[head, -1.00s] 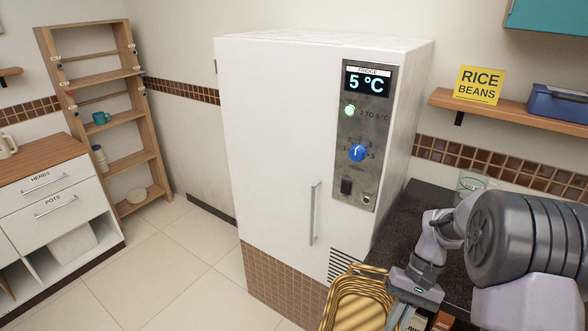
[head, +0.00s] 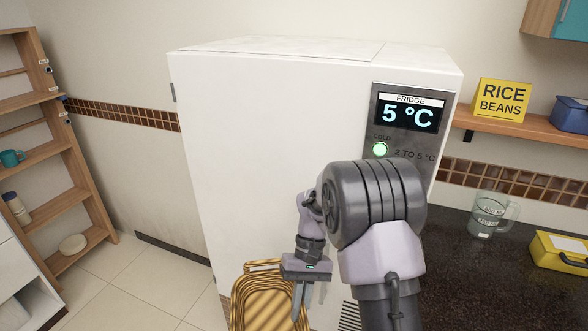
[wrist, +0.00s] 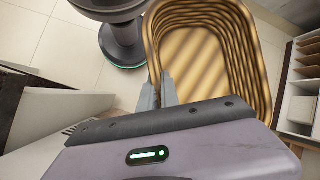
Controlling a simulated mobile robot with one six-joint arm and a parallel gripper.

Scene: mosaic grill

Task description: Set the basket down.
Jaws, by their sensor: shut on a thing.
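The yellow wicker basket (head: 268,300) shows at the bottom of the head view, in front of the white fridge, with its lower part cut off by the frame. My gripper (head: 302,303) is shut on the basket's rim at its right side. In the wrist view the basket (wrist: 205,62) fills the upper middle, and its inside looks empty. My gripper's fingers (wrist: 159,92) pinch the rim at its near left corner. The basket hangs above the tiled floor. I cannot tell how high.
The fridge (head: 260,130) stands close in front of my arm. To the right is a dark counter (head: 470,260) with a glass jug (head: 491,214) and a yellow box (head: 560,252). A wooden shelf unit (head: 70,190) stands left. Open floor (head: 125,285) lies between it and the fridge.

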